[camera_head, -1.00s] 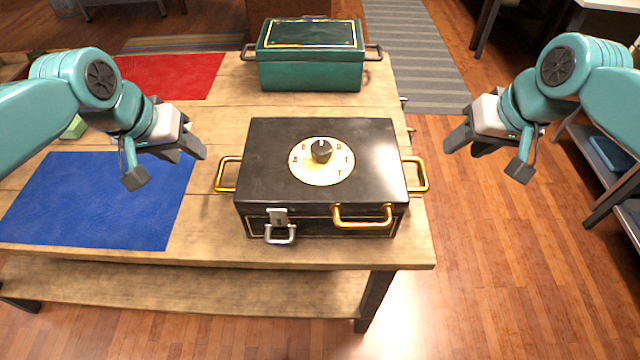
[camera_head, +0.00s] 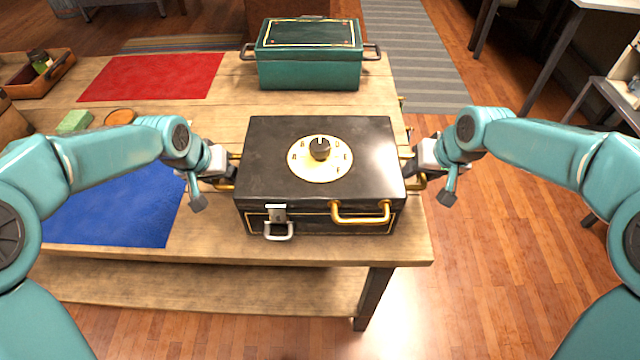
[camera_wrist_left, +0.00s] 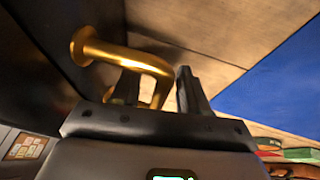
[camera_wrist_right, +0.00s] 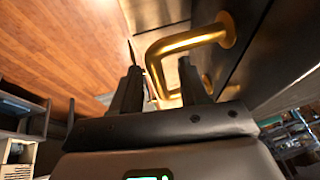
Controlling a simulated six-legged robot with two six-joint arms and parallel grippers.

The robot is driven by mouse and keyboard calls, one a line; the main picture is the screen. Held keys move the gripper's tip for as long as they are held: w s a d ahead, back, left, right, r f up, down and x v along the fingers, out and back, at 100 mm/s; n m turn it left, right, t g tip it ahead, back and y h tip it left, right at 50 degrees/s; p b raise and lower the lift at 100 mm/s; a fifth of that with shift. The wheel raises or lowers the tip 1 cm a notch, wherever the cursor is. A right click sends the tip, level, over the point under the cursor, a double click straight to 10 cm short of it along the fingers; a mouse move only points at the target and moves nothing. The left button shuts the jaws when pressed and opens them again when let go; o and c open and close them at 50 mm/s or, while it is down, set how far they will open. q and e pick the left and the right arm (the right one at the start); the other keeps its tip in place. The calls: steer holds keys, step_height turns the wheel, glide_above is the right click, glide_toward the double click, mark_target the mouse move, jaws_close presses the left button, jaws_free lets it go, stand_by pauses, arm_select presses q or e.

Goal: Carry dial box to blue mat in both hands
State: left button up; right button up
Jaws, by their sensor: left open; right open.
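The dial box (camera_head: 270,185) is black with a cream dial on its lid, gold side handles and a front handle and latch. It sits on the wooden table near its right front. The blue mat (camera_head: 110,215) lies left of it, partly hidden by my left arm. My left gripper (camera_head: 232,172) is open at the left gold handle (camera_wrist_left: 125,58), which lies between its fingers in the left wrist view. My right gripper (camera_head: 410,170) is open at the right gold handle (camera_wrist_right: 190,42), which passes between its fingers in the right wrist view.
A teal box (camera_head: 310,70) with side handles stands at the back of the table. A red mat (camera_head: 155,76) lies at the back left. A green block (camera_head: 74,121), a round orange-topped item (camera_head: 120,117) and a wooden tray (camera_head: 62,72) are at the left.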

arm_select(q)
steer(key=shift+w+f, duration=0.15)
steer(key=shift+f, duration=0.05)
arm_select(e)
steer(key=shift+w+f, duration=0.15)
steer(key=shift+f, duration=0.05)
arm_select(q)
jaws_close()
arm_select(e)
jaws_close()
arm_select(q)
steer(key=shift+r, duration=0.15)
arm_select(e)
steer(key=shift+r, duration=0.15)
stand_by(0.7)
